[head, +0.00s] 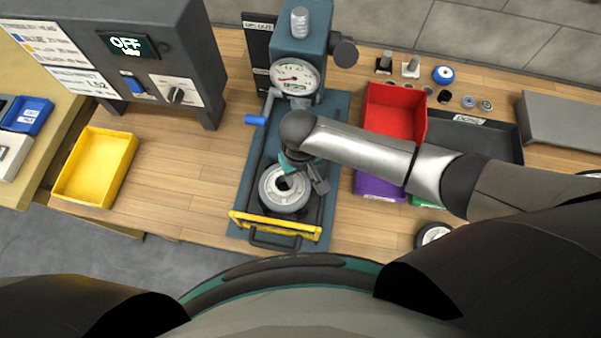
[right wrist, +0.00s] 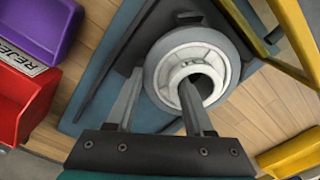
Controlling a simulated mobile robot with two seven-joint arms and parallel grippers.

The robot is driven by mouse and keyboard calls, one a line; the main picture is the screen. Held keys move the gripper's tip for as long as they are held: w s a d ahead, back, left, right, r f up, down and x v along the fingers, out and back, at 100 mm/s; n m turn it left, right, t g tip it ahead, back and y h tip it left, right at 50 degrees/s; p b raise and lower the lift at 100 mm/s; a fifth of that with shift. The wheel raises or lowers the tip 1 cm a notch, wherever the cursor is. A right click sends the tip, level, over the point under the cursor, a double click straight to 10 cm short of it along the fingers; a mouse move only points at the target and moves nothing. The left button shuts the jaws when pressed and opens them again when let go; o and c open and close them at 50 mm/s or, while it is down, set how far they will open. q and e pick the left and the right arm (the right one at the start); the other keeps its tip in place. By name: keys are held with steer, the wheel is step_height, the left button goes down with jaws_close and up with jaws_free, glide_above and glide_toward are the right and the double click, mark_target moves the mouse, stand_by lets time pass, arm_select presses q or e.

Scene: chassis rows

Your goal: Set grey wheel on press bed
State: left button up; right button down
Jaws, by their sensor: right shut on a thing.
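The grey wheel (head: 282,200) is at the front part of the teal press bed (head: 333,160), behind the yellow guard bar. My right gripper (head: 304,174) is over it, shut on it. In the right wrist view the grey wheel (right wrist: 160,72) lies between the fingers of my right gripper (right wrist: 160,98), one finger at its outer side and one by the open hub. The wheel's face shows, tilted to the camera. I cannot tell whether its underside touches the press bed (right wrist: 90,100). My left gripper is not in view.
The press column with its gauge (head: 295,76) stands behind, with a blue-handled lever (head: 256,119) at left. A yellow bin (head: 95,167) is left, a red bin (head: 394,112) and purple bin (head: 378,188) right. Another wheel (head: 433,235) lies at the front right. Wood between yellow bin and press is clear.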

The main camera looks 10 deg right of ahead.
steer(key=shift+c, duration=1.6)
jaws_free()
steer(key=shift+f, duration=0.1)
steer(key=shift+o, duration=0.6)
steer(key=shift+s+d, duration=0.1)
step_height(320, 180, up, 12)
steer(key=p, duration=0.2)
steer(key=shift+a, duration=0.2)
